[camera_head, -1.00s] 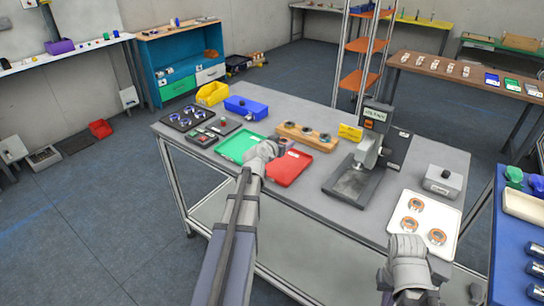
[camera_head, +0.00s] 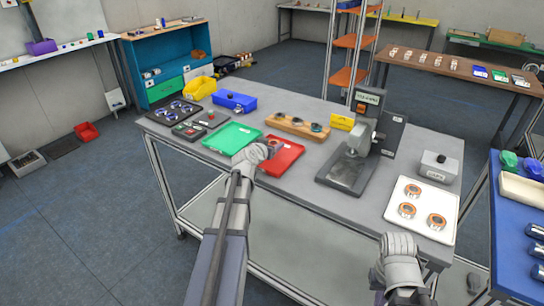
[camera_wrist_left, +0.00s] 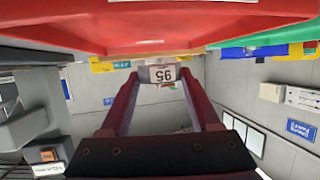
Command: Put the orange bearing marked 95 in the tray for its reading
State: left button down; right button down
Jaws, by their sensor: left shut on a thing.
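My left gripper (camera_head: 270,150) is over the far left part of the red tray (camera_head: 287,160), by the corner of the green tray (camera_head: 232,136). In the left wrist view, which is upside down, a small piece with a white label reading 95 (camera_wrist_left: 162,74) is between the two fingertips, shut on it. Its orange body is hardly visible there. The red tray (camera_wrist_left: 150,30) fills the top of that view, close to the fingers. My right gripper (camera_head: 402,285) is at the lower right, with its fingertips hidden.
A white tray (camera_head: 445,210) at the right holds three orange bearings. A press-like machine (camera_head: 350,160) stands right of the red tray. A wooden block with round pieces (camera_head: 297,126) lies behind the trays. The red tray's floor looks empty.

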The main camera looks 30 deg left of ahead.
pick_arm(q)
jog(key=shift+f+b, duration=1.7)
jog(key=shift+f, duration=0.15)
jog(key=shift+f, duration=0.2)
jog(key=shift+c, duration=0.6)
grip_release()
jog(key=shift+r, duration=0.1)
jog(key=shift+r, duration=0.15)
jog(key=shift+s+r, duration=0.15)
jog(key=shift+s, duration=0.15)
jog(key=p+v, duration=0.4)
jog(key=v, duration=0.7)
jog(key=shift+s, duration=0.25)
